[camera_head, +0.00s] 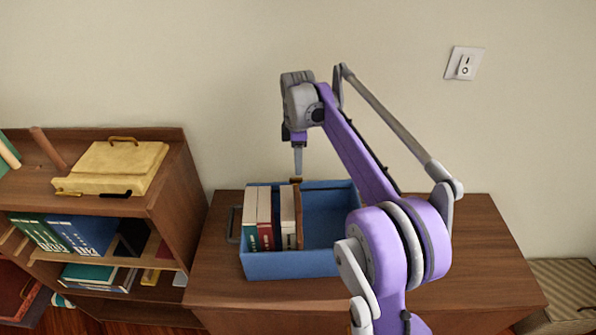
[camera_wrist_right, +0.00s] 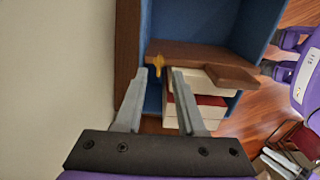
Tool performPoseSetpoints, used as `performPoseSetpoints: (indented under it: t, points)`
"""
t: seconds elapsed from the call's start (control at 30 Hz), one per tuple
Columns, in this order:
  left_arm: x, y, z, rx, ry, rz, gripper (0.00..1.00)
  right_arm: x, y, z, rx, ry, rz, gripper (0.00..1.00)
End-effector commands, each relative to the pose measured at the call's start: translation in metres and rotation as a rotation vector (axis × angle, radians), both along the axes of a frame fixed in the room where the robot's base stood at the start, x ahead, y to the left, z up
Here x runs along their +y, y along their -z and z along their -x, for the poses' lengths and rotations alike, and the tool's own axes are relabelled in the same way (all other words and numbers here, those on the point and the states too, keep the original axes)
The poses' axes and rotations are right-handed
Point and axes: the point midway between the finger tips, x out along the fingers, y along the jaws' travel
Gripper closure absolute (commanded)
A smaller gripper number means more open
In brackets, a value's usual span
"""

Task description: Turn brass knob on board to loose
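The brass knob (camera_wrist_right: 157,64) shows in the right wrist view, on the edge of the brown wooden board (camera_wrist_right: 192,53). In the head view the board (camera_head: 299,218) stands upright as a divider inside the blue box (camera_head: 290,266), beside several books. My right gripper (camera_wrist_right: 160,73) is open, its two fingers apart, with the knob between and just beyond the tips. I cannot tell whether a finger touches it. In the head view the right gripper (camera_head: 298,172) points down above the board's top, and the knob is too small to make out. My left gripper is out of view.
The blue box stands on a brown wooden cabinet (camera_head: 460,240). Books (camera_head: 265,220) fill the box left of the board; the right side is empty. A bookshelf (camera_head: 170,205) with a yellow box (camera_head: 110,167) stands at left. A switch (camera_head: 465,64) is on the wall.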

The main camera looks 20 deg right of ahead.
Motion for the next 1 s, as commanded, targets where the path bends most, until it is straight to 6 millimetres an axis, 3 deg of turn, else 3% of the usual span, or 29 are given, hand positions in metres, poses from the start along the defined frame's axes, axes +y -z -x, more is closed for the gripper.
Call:
performPoseSetpoints:
  t: [0.1, 0.3, 1.0]
  points:
    - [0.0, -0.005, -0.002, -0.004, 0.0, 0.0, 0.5, 0.0, -0.026, -0.001, -0.001, 0.0, 0.0, 0.61]
    - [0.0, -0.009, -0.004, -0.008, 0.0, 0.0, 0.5, 0.0, -0.051, 0.0, -0.001, 0.0, 0.0, 0.61]
    - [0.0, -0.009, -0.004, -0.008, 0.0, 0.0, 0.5, 0.004, -0.058, 0.007, -0.015, 0.034, 0.002, 0.61]
